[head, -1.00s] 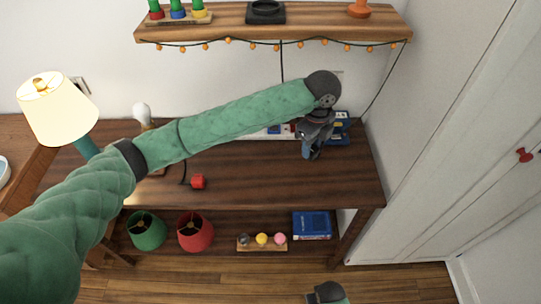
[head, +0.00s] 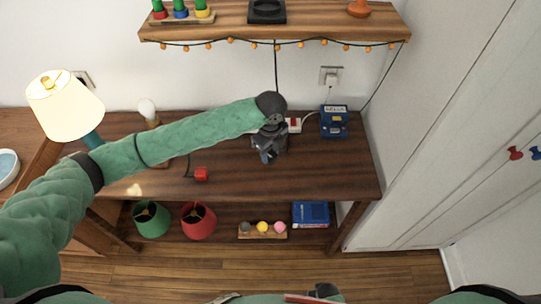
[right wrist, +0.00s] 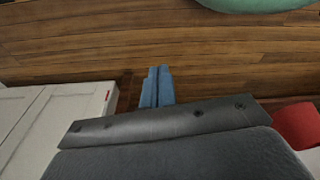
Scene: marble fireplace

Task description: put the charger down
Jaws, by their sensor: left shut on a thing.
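My left gripper (head: 267,156) is low over the middle of the wooden table, pointing down. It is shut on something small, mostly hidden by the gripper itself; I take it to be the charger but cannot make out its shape. A white power strip (head: 294,125) with a red switch lies just behind and right of the gripper, partly hidden by my arm. My right gripper (right wrist: 157,87) shows in the right wrist view with its blue fingers close together and nothing visible between them, above the wooden floor.
A blue box (head: 334,122) stands at the table's back right. A wall outlet (head: 331,76) is above it. A lit lamp (head: 65,104) stands further left. The table's right front is clear.

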